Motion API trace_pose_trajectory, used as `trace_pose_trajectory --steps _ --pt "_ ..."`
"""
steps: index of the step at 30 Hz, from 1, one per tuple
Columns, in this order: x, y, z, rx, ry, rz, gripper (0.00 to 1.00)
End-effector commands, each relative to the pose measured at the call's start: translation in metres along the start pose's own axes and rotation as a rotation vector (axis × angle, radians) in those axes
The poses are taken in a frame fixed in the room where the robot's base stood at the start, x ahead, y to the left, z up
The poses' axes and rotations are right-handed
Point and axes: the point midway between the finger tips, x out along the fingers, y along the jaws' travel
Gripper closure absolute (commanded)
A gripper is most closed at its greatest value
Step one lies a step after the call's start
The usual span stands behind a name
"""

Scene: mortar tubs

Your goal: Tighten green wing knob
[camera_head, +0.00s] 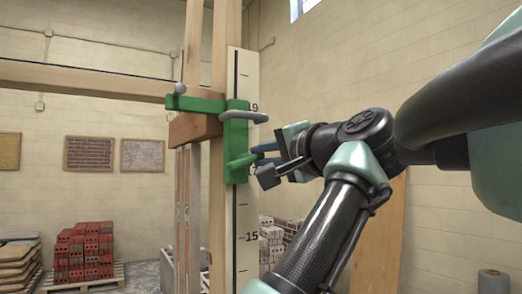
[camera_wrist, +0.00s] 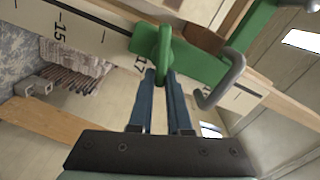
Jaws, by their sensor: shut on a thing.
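The green wing knob (camera_head: 241,161) sticks out from the lower part of a green bracket (camera_head: 236,132) on the upright post. In the wrist view the knob (camera_wrist: 164,48) stands on edge in front of the green bracket body (camera_wrist: 196,62). My gripper (camera_head: 257,156) reaches in from the right. Its blue fingers close on the knob's near end, and the fingertips (camera_wrist: 163,75) touch it from both sides. The fingertips hide part of the knob. I cannot tell how tight the knob is.
A grey hooked rod (camera_head: 255,117) juts from the bracket just above the fingers, and lies close to their right in the wrist view (camera_wrist: 225,85). A numbered white scale board (camera_head: 246,215) runs down the post. Red bricks (camera_head: 85,250) are stacked at the far left.

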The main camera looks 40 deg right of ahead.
Motion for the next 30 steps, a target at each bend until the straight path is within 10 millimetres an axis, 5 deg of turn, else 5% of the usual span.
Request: trace_pose_trajectory --steps 13,30 --pt "-0.0002 0.0064 0.0004 0.286 0.003 -0.003 1.00" --pt "-0.0003 0.0081 0.0009 0.355 0.003 -0.004 1.00"
